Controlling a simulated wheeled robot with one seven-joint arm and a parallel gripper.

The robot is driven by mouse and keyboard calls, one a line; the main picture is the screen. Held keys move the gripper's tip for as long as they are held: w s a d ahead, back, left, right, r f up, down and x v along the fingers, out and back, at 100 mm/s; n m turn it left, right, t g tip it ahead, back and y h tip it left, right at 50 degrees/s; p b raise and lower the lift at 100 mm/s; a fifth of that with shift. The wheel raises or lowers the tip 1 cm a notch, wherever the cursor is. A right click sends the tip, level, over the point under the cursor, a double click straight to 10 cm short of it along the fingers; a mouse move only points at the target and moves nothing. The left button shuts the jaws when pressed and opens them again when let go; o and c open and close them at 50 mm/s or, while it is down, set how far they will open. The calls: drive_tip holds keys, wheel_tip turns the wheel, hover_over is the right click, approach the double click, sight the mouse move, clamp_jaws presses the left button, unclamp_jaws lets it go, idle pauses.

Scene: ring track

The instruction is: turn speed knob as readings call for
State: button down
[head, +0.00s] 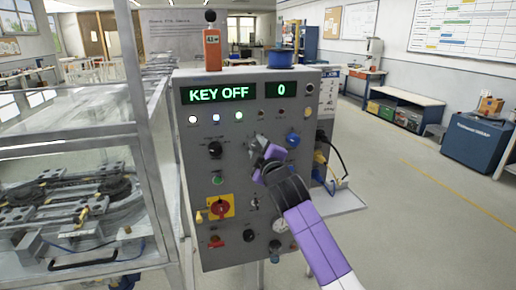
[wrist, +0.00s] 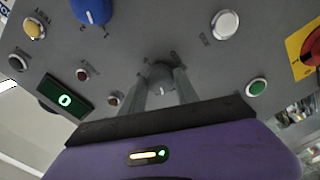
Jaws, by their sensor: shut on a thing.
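The grey control panel (head: 245,225) stands upright ahead of me. Its green displays read "KEY OFF" (head: 219,93) and "0" (head: 282,88); the "0" display also shows in the wrist view (wrist: 65,100). A blue knob (head: 293,141) is at the upper right of the panel, and it shows at the top left of the wrist view (wrist: 90,11). A black knob (head: 214,149) is at the left. Which control sets speed is unreadable.
A red-and-yellow switch (head: 220,208) and a green button (head: 217,180) are low on the panel's left. An orange device (head: 211,48) and a blue spool (head: 279,57) stand on top. A glazed machine enclosure (head: 75,190) is at the left. Open floor (head: 430,225) lies at the right.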

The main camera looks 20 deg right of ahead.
drive_tip(key=n, duration=0.3)
drive_tip(key=shift+p, duration=0.4)
drive_tip(key=shift+f+n+p, duration=0.1)
drive_tip(key=shift+n+p, duration=0.25)
drive_tip(key=shift+n, duration=0.85)
drive_tip(key=c, duration=0.9)
unclamp_jaws()
drive_tip(key=s+b, duration=0.1)
drive_tip(key=s, duration=0.6)
drive_tip(key=shift+s, duration=0.4)
